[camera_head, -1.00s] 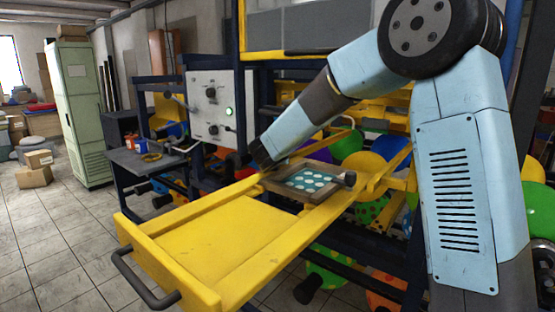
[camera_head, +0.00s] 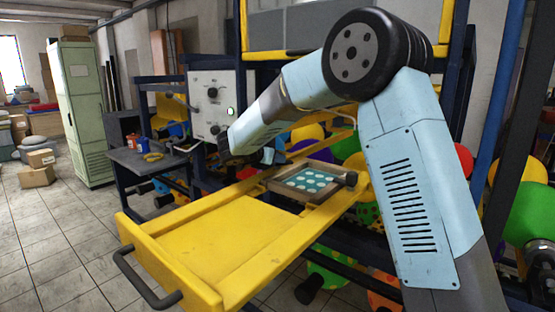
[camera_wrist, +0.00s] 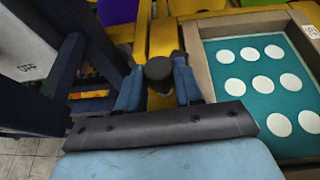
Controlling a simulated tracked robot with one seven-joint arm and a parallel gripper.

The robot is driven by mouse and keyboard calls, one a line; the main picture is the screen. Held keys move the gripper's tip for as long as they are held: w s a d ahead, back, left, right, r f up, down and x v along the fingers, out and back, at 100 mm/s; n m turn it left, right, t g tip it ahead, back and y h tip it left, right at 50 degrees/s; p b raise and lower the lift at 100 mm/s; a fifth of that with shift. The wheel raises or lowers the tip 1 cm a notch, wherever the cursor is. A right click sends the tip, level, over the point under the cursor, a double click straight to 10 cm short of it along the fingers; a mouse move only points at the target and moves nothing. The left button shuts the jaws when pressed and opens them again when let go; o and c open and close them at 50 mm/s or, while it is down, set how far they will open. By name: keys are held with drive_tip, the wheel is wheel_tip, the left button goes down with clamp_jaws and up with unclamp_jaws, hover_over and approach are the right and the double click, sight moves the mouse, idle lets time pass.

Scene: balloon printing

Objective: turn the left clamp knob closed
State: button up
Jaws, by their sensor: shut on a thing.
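The left clamp knob (camera_wrist: 158,68) is a black round knob on the yellow bar beside the printing frame. In the wrist view it sits between the two blue fingers of my gripper (camera_wrist: 158,80), which is shut on it. In the head view my gripper (camera_head: 271,157) is at the left side of the frame, and the knob is hidden there. The brown frame (camera_head: 270,184) holds a teal plate (camera_head: 313,180) with white dots; the plate also shows at the right of the wrist view (camera_wrist: 262,103). The right clamp knob (camera_head: 351,178) is at the frame's right side.
A yellow tray (camera_head: 215,240) with a dark handle (camera_head: 140,282) extends toward the front left. A white control panel (camera_head: 208,105) on a dark blue post stands close to my wrist. Colored balloons hang behind and below.

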drive_tip(key=m+g+h, duration=0.3)
drive_tip(key=m, duration=0.1)
drive_tip(key=shift+w+a+f+g, duration=0.15)
drive_tip(key=shift+w+a+g, duration=0.1)
drive_tip(key=shift+g, duration=0.05)
drive_tip(key=shift+m+g+h, duration=0.6)
drive_tip(key=shift+m+g, duration=0.2)
drive_tip(key=shift+d, duration=0.1)
drive_tip(key=o, duration=1)
drive_tip(key=shift+o, duration=0.2)
drive_tip(key=shift+w, duration=0.1)
drive_tip(key=v, duration=1.4)
drive_tip(key=shift+w, duration=0.2)
drive_tip(key=shift+f, duration=0.1)
